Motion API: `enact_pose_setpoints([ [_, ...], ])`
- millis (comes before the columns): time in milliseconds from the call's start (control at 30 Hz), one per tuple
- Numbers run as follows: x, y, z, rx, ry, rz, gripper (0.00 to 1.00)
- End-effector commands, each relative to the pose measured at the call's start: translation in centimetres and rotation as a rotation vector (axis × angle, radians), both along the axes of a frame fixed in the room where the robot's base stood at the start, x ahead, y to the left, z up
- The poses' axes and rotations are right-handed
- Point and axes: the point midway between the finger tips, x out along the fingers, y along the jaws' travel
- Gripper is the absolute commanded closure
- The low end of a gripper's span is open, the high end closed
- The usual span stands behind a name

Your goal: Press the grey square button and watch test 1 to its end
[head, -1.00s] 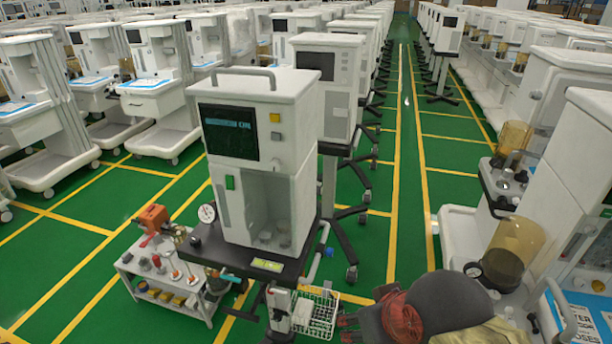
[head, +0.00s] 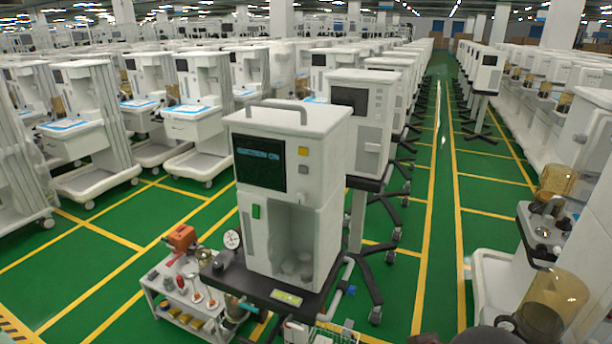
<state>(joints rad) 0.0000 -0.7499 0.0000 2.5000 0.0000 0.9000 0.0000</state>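The white machine (head: 290,190) stands upright on a dark wheeled stand in the middle of the head view. Its dark screen (head: 259,162) shows a short line of pale text, too small to read. Right of the screen a yellow square button (head: 304,151) sits above the grey square button (head: 303,169). A green switch (head: 256,211) is on the front below the screen. My gripper is out of view. Only a dark edge, seemingly of my arm, shows at the bottom, well below the buttons, and nothing touches them.
A small white cart (head: 180,300) with an orange device (head: 181,238) and loose parts stands to the left of the machine. More machines stand behind it. A cart with amber canisters (head: 553,300) is at the right. Green floor (head: 410,270) is clear between.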

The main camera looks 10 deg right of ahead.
Motion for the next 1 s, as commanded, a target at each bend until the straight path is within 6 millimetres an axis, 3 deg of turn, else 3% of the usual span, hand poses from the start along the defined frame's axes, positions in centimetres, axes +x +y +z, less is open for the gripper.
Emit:
enact_pose_setpoints([
  [433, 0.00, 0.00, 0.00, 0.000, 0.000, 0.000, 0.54],
  [1000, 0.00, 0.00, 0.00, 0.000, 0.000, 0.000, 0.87],
])
